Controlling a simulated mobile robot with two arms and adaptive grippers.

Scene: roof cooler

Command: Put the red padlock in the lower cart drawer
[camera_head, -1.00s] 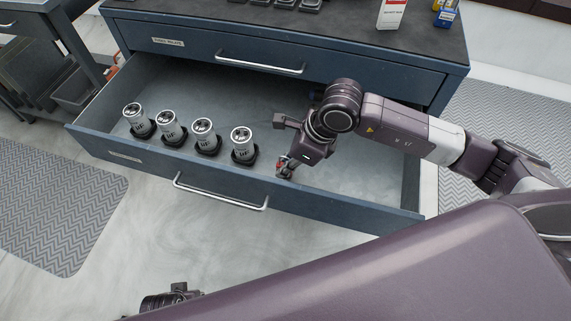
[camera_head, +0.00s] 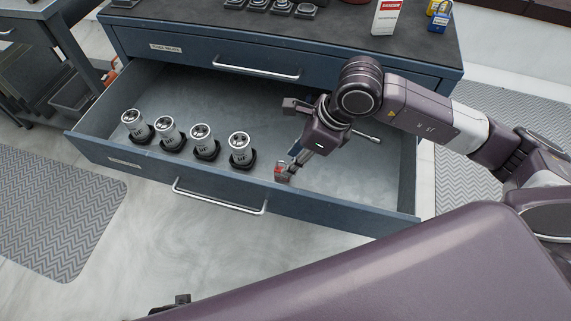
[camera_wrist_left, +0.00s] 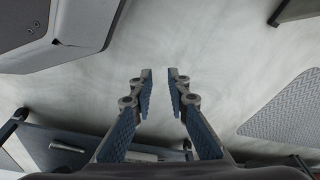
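The red padlock (camera_head: 281,169) stands inside the pulled-out lower drawer (camera_head: 130,157), near its front wall, right of the grey cylinders. My right gripper (camera_head: 294,158) is just above and right of it in the head view. Its fingers look parted, with a blue pad showing, and the padlock seems free of them; a small contact cannot be ruled out. My left gripper (camera_wrist_left: 160,75) is open and empty above the pale floor in the left wrist view. Only a small part of the left arm shows at the bottom of the head view.
Several grey cylinders (camera_head: 202,138) stand in dark holders along the drawer's left half. The drawer's right floor is mostly clear. A blue padlock (camera_head: 438,22) and a danger-tag box (camera_head: 387,17) stand on the cart top.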

